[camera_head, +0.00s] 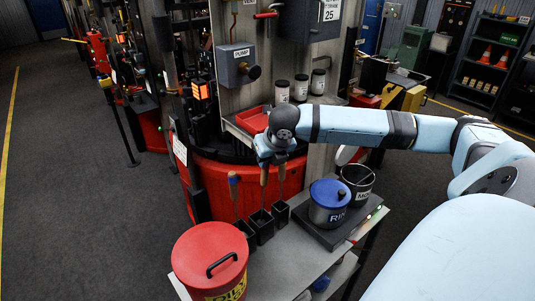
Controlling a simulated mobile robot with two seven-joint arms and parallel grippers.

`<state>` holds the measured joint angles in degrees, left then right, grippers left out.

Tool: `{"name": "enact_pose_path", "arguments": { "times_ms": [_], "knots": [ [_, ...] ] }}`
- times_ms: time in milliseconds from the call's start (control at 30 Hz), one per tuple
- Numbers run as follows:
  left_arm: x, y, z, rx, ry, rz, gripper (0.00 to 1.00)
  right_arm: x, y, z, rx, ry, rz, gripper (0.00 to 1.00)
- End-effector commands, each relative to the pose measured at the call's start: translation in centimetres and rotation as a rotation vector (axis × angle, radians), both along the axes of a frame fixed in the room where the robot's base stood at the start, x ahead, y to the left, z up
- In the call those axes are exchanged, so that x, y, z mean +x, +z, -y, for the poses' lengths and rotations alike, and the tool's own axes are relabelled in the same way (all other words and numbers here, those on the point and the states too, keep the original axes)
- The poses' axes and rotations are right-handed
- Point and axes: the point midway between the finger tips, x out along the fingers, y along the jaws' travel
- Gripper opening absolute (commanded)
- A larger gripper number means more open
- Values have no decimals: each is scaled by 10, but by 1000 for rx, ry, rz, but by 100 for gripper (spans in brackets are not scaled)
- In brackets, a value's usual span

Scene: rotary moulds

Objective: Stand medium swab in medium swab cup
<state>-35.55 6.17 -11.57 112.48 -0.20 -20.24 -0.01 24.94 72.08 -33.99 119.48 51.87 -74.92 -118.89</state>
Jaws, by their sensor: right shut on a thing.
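My right gripper (274,156) hangs over the side table, pointing down and shut on a swab. Two wooden swab handles show right under it, one (264,178) at the middle cup and one (282,178) at the right cup. The gripper hides their tops; I take the middle one as the medium swab. Three dark square cups stand in a row: left (246,233), middle (262,228) and right (281,214). My left gripper is out of view.
A red lidded bin (209,257) stands at the table's front left. A blue-lidded pot (328,203) and an open dark pot (357,181) sit on a dark plate to the right. The red machine base (228,183) rises behind. Bare grey tabletop (288,252) lies in front of the cups.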

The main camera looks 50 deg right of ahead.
Motion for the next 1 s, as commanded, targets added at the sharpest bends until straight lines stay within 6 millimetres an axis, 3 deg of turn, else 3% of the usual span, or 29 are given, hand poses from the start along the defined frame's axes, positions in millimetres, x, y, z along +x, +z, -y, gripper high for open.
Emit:
{"name": "enact_pose_path", "arguments": {
  "times_ms": [467,500,600,1000],
  "knots": [
    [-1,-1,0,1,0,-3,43,0,-6,0,0,-1,0,0],
    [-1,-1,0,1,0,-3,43,0,-6,0,0,-1,0,29],
    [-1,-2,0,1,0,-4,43,0,-6,0,0,-1,0,52],
    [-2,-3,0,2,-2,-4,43,-3,2,-1,-1,1,3,52]
  ]
}}
